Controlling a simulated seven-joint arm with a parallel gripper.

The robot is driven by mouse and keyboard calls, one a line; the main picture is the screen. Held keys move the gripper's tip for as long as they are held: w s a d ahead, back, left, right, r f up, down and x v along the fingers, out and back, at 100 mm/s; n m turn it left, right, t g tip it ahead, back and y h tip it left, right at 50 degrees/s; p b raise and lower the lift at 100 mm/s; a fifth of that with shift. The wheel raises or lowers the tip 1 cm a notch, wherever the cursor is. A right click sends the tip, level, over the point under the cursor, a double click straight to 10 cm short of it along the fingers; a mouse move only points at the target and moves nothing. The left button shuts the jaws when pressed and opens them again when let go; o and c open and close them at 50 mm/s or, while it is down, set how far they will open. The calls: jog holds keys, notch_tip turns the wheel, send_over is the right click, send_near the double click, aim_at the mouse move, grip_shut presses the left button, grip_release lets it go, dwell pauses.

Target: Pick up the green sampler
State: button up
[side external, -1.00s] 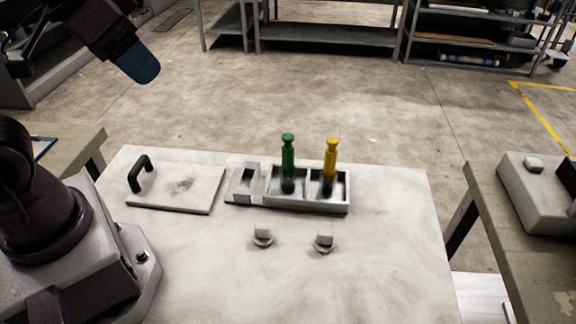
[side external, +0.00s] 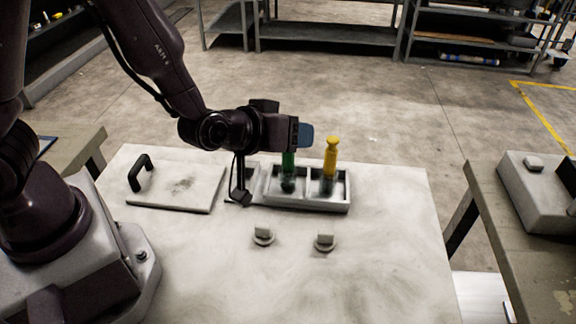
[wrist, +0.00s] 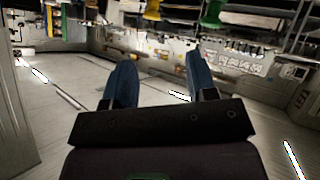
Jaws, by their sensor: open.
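The green sampler (side external: 288,172) stands upright in the middle compartment of the grey rack, left of the yellow sampler (side external: 331,160). Its top is hidden behind my gripper. My gripper (side external: 306,135) lies level at the height of the sampler's top, with its blue fingers pointing right. Whether it touches the sampler or is in front of it, I cannot tell. In the wrist view the two blue fingers (wrist: 160,78) are spread apart with nothing between them.
The grey rack (side external: 337,206) stands on the pale table (side external: 380,260). A flat plate with a black handle (side external: 140,172) lies to its left. Two small grey fixtures (side external: 263,237) (side external: 325,242) stand in front. The table's front right is clear.

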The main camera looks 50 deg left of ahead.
notch_tip(320, 180, down, 5)
jog(key=s+a+t+y, duration=0.1)
jog(key=s+y, duration=0.1)
jog(key=y, duration=0.1)
jog(key=m+t+y, duration=0.1)
jog(key=t+y, duration=0.1)
jog(key=t, duration=0.2)
send_over(288, 167)
jog(key=a+x, duration=0.1)
jog(key=x, duration=0.2)
jog(key=shift+s+d+f, duration=0.2)
jog(key=shift+d+f, duration=0.05)
jog(key=shift+f, duration=0.35)
grip_shut()
